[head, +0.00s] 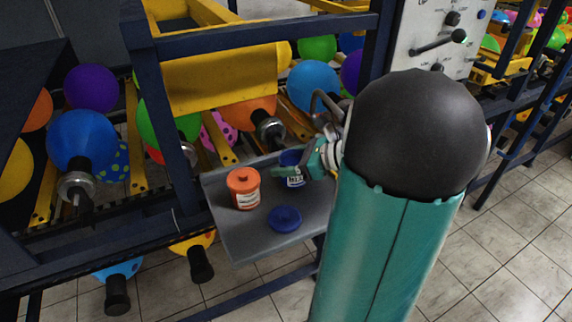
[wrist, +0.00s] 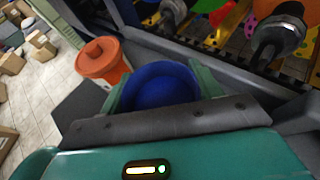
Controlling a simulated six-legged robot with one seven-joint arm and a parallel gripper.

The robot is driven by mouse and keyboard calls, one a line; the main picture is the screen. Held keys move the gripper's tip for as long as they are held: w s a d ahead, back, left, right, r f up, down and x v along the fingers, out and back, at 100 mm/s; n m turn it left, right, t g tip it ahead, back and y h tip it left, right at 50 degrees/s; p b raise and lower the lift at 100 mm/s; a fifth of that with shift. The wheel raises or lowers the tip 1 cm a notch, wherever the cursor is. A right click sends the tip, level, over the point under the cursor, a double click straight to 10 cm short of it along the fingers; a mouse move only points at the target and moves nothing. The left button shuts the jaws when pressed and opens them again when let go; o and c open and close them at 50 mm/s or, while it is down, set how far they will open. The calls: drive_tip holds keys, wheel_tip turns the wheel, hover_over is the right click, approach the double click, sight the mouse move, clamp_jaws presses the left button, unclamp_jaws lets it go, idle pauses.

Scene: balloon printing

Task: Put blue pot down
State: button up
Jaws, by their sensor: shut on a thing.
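The blue pot (head: 293,181) has a white label and is at the back of the small grey shelf (head: 247,242) in the head view. My gripper (head: 305,170) is shut on it from the right. In the wrist view the blue pot (wrist: 160,86) is open at the top, showing its blue inside, between the two green fingers of my gripper (wrist: 158,95). Its base is partly hidden, so I cannot tell whether it touches the shelf. A round blue lid (head: 285,218) lies on the shelf in front of the pot.
An orange lidded pot (head: 243,188) stands on the shelf left of the blue pot; it also shows in the wrist view (wrist: 103,62). Behind the shelf is the machine frame with balloons on metal holders (head: 268,130). The shelf's front left is bare.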

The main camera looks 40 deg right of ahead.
drive_tip(key=shift+f, duration=0.65)
drive_tip(key=shift+f, duration=0.1)
drive_tip(key=o, duration=1.1)
